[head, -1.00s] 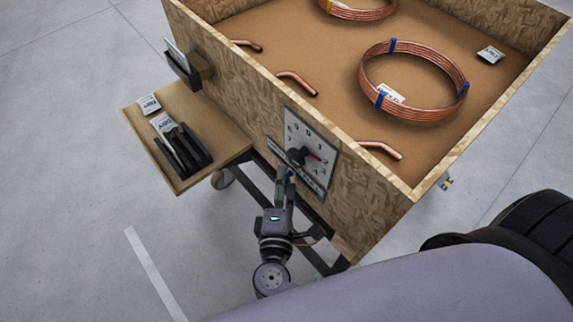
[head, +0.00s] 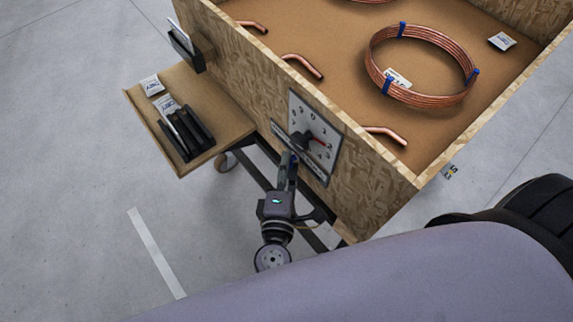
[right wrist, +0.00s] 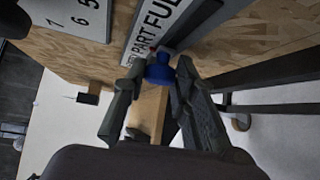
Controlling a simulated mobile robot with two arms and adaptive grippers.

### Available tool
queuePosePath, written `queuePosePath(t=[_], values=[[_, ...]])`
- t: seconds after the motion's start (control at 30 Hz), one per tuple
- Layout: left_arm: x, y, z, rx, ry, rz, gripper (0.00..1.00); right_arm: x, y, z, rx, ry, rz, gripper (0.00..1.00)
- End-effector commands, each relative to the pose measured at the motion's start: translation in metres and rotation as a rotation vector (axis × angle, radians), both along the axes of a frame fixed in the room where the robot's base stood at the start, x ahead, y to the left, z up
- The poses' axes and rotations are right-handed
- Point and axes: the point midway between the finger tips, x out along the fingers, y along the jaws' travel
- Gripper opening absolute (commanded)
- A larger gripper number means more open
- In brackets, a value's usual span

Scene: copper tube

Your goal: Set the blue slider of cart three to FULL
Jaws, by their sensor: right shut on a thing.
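The cart (head: 245,80) is a wooden bin with a dial plate (head: 328,150) on its near side. A label strip below the dial reads "PART FULL" in the right wrist view (right wrist: 152,38), with its lower end cut off or hidden. The blue slider (right wrist: 160,72) sits at this strip, close to the word PART; its exact setting is hard to tell. My right gripper (right wrist: 158,85) is shut on the blue slider, one finger on each side. In the head view the right gripper (head: 289,160) is below the dial and hides most of the slider. My left gripper is not in view.
A side shelf (head: 225,110) with a dark holder (head: 188,135) and white packets juts out left of my right arm. A copper coil (head: 440,98) and bent copper tubes lie in the bin. Dark frame legs stand below the bin. The floor to the left is clear.

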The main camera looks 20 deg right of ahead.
Motion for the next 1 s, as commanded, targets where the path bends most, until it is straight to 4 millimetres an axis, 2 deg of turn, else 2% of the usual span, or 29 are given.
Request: queuePosePath(t=[0.1, 0.57, 0.83, 1.0], values=[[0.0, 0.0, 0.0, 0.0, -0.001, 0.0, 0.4, 0.0, 0.0, 0.0, 0.0, 0.0, 0.0, 0.0], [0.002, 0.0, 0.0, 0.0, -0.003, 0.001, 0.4, -0.002, -0.001, -0.001, -0.001, 0.002, 0.001, 0.0], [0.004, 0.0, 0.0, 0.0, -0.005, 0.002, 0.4, -0.048, -0.017, -0.002, -0.004, 0.005, 0.003, 0.0], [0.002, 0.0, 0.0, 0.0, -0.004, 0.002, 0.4, -0.061, -0.022, -0.001, 0.0, 0.002, 0.001, 0.0]])
